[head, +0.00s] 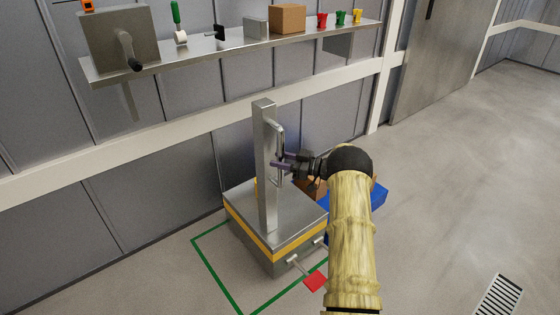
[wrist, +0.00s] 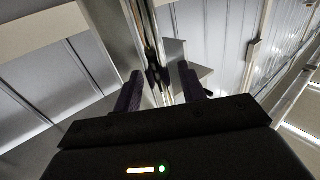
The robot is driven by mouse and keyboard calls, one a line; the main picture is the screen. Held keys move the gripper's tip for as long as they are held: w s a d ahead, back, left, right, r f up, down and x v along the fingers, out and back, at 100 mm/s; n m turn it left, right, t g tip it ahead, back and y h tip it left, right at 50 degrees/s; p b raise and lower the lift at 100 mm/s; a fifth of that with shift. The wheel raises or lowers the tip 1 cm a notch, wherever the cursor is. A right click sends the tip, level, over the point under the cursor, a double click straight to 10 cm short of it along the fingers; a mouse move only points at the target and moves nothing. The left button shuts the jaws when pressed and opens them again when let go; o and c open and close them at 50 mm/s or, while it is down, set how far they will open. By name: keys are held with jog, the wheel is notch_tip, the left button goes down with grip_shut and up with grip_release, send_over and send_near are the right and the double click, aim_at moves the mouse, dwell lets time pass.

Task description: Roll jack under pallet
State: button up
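A steel jack-like unit (head: 262,222) with a yellow band stands upright on the floor. An upright post (head: 265,165) rises from its top, with a vertical bar handle (head: 281,142) on the post's right side. A red pedal (head: 315,281) sticks out low at the front. My gripper (head: 280,166) is at the handle's lower part. In the wrist view its dark fingers (wrist: 160,92) are apart, with the bar between them; contact cannot be told. A blue object (head: 378,194), possibly the pallet, is mostly hidden behind my arm, with a brown item (head: 312,187) beside it.
A green outline (head: 215,271) marks the floor around the unit. A wall shelf (head: 235,47) above holds a cranked metal box (head: 118,40), a cardboard box (head: 287,18) and several small cups. A floor grate (head: 498,295) lies at right. The floor at right is clear.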

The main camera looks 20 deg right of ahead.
jog(key=p+v, duration=0.1)
jog(key=v, duration=1.6)
jog(key=shift+s+d+p, duration=0.2)
jog(key=shift+p, duration=0.2)
jog(key=shift+w+f, duration=0.1)
jog(key=shift+f, duration=0.05)
